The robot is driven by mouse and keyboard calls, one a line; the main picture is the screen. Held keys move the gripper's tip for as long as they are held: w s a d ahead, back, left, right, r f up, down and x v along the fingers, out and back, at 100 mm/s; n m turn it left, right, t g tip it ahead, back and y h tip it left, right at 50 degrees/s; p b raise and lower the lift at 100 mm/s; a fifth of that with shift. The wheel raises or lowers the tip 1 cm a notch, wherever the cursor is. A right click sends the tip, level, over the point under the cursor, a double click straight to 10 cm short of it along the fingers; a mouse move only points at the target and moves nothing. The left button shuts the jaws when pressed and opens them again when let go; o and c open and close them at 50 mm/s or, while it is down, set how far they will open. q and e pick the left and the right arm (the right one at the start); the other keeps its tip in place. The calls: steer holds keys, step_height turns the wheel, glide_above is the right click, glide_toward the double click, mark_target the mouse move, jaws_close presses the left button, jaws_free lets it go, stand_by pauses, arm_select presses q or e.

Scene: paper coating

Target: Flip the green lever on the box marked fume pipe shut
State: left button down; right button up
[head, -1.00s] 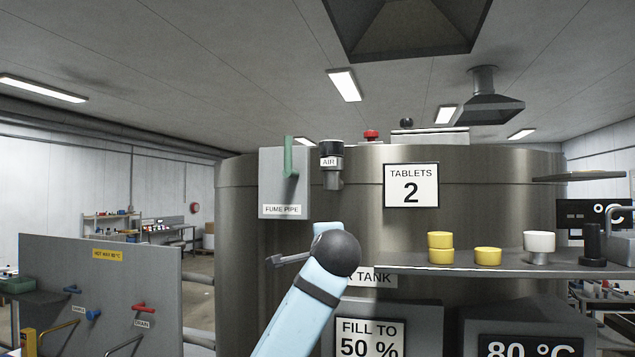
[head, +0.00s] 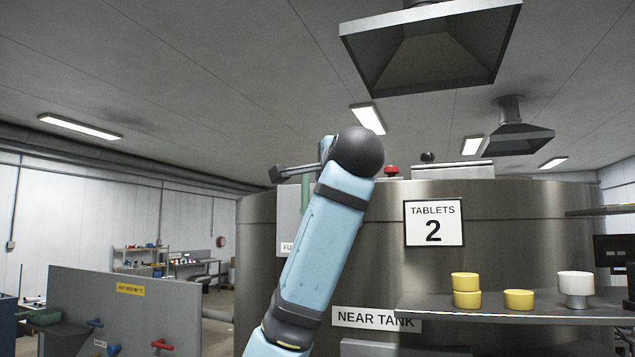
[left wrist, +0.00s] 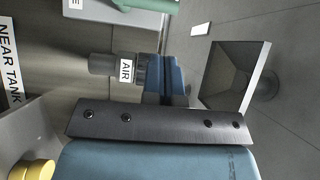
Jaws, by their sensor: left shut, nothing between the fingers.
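The grey fume pipe box (head: 288,222) is on the tank's upper left, largely covered by my left arm in the head view. A strip of its green lever (head: 306,198) shows upright beside my wrist, its upper end hidden. In the left wrist view, part of the box (left wrist: 112,14) and the green lever (left wrist: 150,5) are cut by the top edge. My left gripper's blue fingers (left wrist: 166,78) are shut and empty, beside the AIR fitting (left wrist: 115,65) and apart from the lever in that picture. In the head view the fingers are mostly hidden behind my wrist. My right gripper is out of view.
A shelf (head: 510,309) with yellow tubs (head: 466,290) and a white cup (head: 576,285) juts out at the right. A grey panel (head: 125,300) stands at the lower left. A hood (head: 430,50) hangs overhead.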

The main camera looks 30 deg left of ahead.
arm_select(q)
steer(key=p+x, duration=0.3)
steer(key=x, duration=0.7)
steer(key=shift+p, duration=0.35)
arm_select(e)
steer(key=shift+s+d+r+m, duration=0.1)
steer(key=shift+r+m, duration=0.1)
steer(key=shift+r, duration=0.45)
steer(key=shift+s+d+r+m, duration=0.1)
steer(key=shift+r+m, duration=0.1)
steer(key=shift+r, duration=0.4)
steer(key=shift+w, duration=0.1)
arm_select(q)
steer(key=shift+s, duration=0.1)
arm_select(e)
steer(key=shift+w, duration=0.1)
